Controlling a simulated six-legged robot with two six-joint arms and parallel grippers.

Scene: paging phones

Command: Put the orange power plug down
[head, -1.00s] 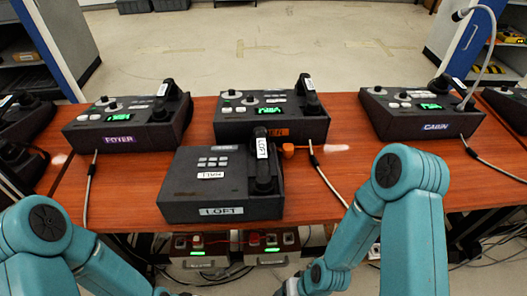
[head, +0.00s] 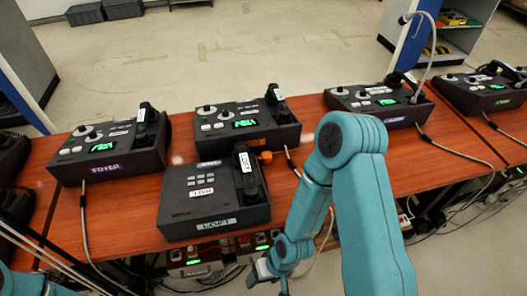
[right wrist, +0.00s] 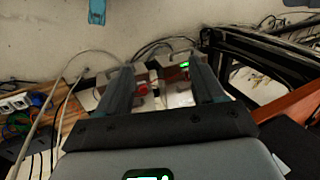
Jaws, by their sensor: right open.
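A small orange piece (head: 265,156), which looks like the orange plug, shows on the table just behind the LOFT phone's handset; the phone partly hides it. My right gripper (head: 264,268) is low in front of the table's front edge, well below and apart from the orange piece. In the right wrist view the right gripper (right wrist: 161,76) has its two dark fingers spread apart, with nothing visibly held. Only a bit of my left arm shows at the bottom left of the head view; its gripper is out of view.
The LOFT phone (head: 200,212) stands at the front of the wooden table (head: 130,215). The FOYER phone (head: 105,160), a middle phone (head: 235,125) and others stand behind, with grey cables. Boxes with green lights (head: 208,262) and loose cables lie below the table.

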